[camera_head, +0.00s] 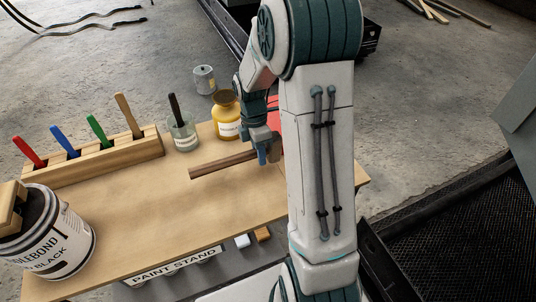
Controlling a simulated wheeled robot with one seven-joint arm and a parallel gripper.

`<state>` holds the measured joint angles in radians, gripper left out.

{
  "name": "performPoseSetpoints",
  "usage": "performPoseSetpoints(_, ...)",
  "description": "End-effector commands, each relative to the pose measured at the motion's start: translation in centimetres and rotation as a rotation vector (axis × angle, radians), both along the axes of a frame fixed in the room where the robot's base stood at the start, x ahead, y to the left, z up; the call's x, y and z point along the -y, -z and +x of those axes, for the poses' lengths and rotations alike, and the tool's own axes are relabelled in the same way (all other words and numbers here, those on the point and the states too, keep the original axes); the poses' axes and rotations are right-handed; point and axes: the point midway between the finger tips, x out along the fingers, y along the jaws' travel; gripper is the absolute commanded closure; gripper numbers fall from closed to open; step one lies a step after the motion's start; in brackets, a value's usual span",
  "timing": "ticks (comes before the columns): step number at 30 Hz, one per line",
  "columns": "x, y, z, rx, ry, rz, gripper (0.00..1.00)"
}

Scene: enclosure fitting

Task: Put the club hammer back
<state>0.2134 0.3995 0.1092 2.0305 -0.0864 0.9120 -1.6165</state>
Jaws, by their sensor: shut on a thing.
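My gripper (267,154) is low over the right part of the wooden bench (180,215). It is shut on the club hammer (222,164), whose brown wooden handle points left from the fingers. The hammer's head is not visible; my arm covers the area to the right. I cannot tell whether the handle touches the bench top or is held just above it.
A yellow jar (227,118), a glass jar with a dark-handled tool (184,135) and a red object (274,118) partly behind my arm stand along the back. A wooden rack (95,161) holds coloured-handled tools. A paint can (55,240) stands front left. The bench's middle is clear.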

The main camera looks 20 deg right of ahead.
Motion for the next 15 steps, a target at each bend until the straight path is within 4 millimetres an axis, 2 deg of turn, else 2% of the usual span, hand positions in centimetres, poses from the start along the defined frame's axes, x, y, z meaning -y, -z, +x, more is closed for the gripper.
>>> performPoseSetpoints(3,-0.2,0.4,0.8,0.002,0.0,-0.001,1.0)
performPoseSetpoints(8,-0.2,0.8,1.0,0.001,0.001,-0.001,1.0)
performPoseSetpoints(15,-0.3,3.6,1.0,-0.001,0.0,0.0,1.0)
